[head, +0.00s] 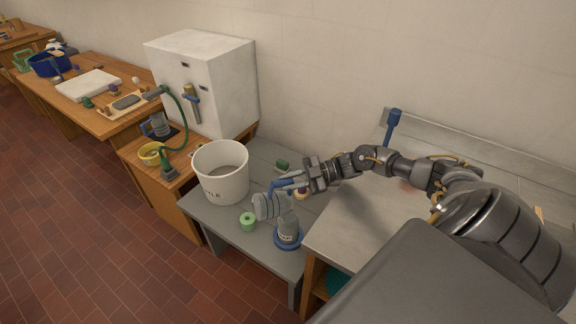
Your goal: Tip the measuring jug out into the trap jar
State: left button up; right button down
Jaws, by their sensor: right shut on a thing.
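My right gripper (291,186) reaches in from the right and is shut on the measuring jug (268,207), apparently at its blue handle. The jug is greyish and clear-looking, and it is tilted on its side above the low grey table. The trap jar (288,228), a small grey jar with a label, stands upright on a blue round base just below and to the right of the jug. Whether anything is in the jug or flowing from it is too small to tell. My left gripper is not in view.
A large white bucket (222,187) stands on the grey table (236,245), left of the jug. A light green roll (248,221) lies close below the jug. A dark green object (282,165) lies behind. A white cabinet (225,85) stands at the back left.

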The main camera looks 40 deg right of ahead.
jog(key=shift+d+r, duration=0.1)
jog(key=shift+r, duration=0.05)
jog(key=shift+s+d+r+t+y, duration=0.2)
jog(key=shift+d+r+t+y, duration=0.15)
jog(key=shift+d+r, duration=0.3)
jog(key=shift+r, duration=0.2)
dwell(1.2)
jog(key=shift+s+d+r+m+t+y, duration=0.2)
jog(key=shift+d+r+m+t+y, duration=0.1)
jog(key=shift+d+r+y, duration=0.4)
jog(key=shift+a+r, duration=0.1)
dwell(0.8)
